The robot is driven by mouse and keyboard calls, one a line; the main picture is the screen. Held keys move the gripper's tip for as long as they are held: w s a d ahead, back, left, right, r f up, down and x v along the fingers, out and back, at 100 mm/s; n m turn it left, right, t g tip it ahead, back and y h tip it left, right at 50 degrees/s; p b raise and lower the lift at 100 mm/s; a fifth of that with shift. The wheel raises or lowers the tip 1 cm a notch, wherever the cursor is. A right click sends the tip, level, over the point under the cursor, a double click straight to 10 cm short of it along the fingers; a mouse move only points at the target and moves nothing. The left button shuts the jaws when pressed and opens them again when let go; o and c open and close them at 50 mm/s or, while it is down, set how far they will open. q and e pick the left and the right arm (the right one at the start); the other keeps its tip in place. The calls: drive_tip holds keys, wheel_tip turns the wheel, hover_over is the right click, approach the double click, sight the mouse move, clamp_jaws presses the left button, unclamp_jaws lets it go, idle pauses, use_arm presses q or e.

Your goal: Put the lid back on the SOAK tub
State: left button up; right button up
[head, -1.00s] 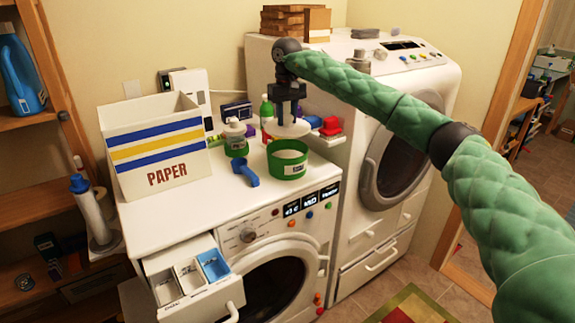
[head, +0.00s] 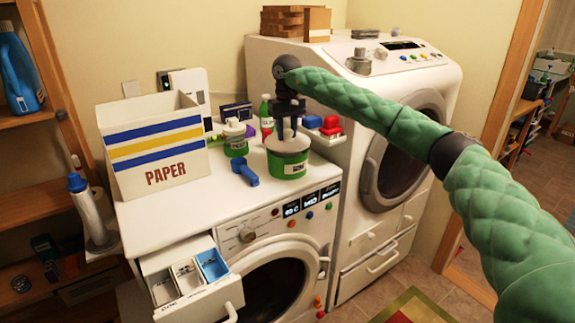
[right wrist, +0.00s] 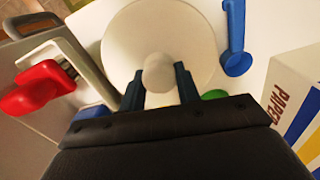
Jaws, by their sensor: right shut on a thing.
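The green SOAK tub (head: 288,166) stands on the white washer top, its label facing forward and too small to read surely. The pale round lid (head: 288,144) is at the tub's rim and looks level; I cannot tell whether it is fully seated. In the right wrist view the lid (right wrist: 190,75) fills the middle, with a round knob (right wrist: 159,72) between my fingers. My right gripper (head: 287,135) comes down from above and is shut on the lid's knob; it also shows in the right wrist view (right wrist: 159,85). My left gripper is not in view.
A PAPER box (head: 155,155) stands further left. A red object (head: 331,125) is behind right. An open detergent drawer (head: 195,280) juts out below.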

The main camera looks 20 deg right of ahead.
drive_tip(key=shift+f, duration=0.15)
drive_tip(key=shift+f, duration=0.3)
idle(0.6)
drive_tip(key=shift+f+b, duration=0.25)
drive_tip(key=shift+b, duration=0.05)
drive_tip(key=shift+f, duration=0.3)
drive_tip(key=o, duration=1.1)
drive_tip(key=shift+c, duration=0.2)
drive_tip(key=shift+r, duration=0.15)
drive_tip(key=shift+r+p, duration=1)
drive_tip(key=shift+r, duration=1.9)
